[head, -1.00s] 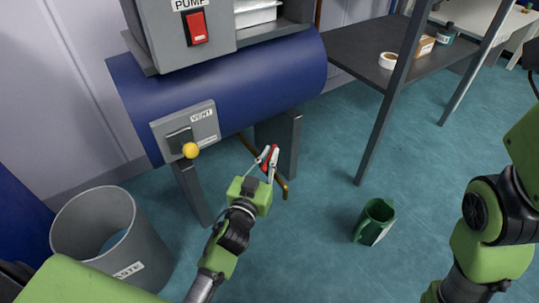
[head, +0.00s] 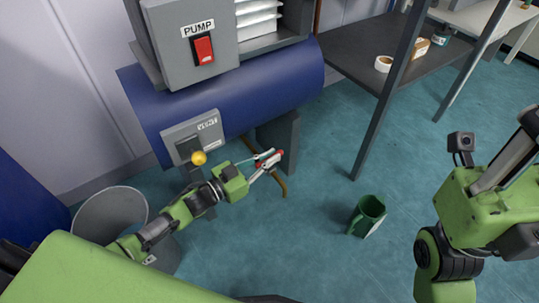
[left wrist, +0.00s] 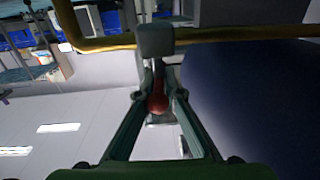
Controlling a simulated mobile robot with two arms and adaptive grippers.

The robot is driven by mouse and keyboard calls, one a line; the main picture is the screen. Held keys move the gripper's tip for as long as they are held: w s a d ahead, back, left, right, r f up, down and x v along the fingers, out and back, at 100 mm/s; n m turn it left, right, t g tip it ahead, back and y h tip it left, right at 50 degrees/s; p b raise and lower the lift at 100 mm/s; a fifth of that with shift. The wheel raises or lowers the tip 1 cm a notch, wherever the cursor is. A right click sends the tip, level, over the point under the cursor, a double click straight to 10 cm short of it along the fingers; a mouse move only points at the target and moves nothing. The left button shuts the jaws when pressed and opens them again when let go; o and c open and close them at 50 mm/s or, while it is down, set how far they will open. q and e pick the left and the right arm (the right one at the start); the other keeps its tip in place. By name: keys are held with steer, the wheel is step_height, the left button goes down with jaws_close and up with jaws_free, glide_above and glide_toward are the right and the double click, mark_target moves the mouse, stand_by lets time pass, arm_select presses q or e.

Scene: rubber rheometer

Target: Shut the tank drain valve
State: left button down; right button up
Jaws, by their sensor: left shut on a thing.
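The tank drain valve's red handle (head: 270,158) is below the blue tank (head: 235,95), by the brass drain pipe (head: 278,183). My left gripper (head: 271,159) reaches it from the left and is shut on the handle. In the left wrist view the handle's red knob (left wrist: 157,102) is between the two fingers (left wrist: 157,98), with a grey valve part in front of it. A yellow pipe (left wrist: 105,43) crosses behind. The fingers partly hide the valve in the head view. My right arm is at the right, its fingertips out of view.
A vent panel (head: 193,137) with a yellow knob (head: 199,158) is just above my left arm. A grey waste bin (head: 100,213) stands below that arm. A tank leg (head: 279,140) stands close behind the valve.

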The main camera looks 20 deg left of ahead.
arm_select(q)
steer(key=shift+m+g+h, duration=0.4)
steer(key=shift+h, duration=0.1)
steer(key=c, duration=2.2)
jaws_free()
steer(key=shift+o, duration=0.2)
steer(key=v, duration=0.7)
steer(key=shift+s, duration=0.2)
steer(key=shift+a, duration=0.1)
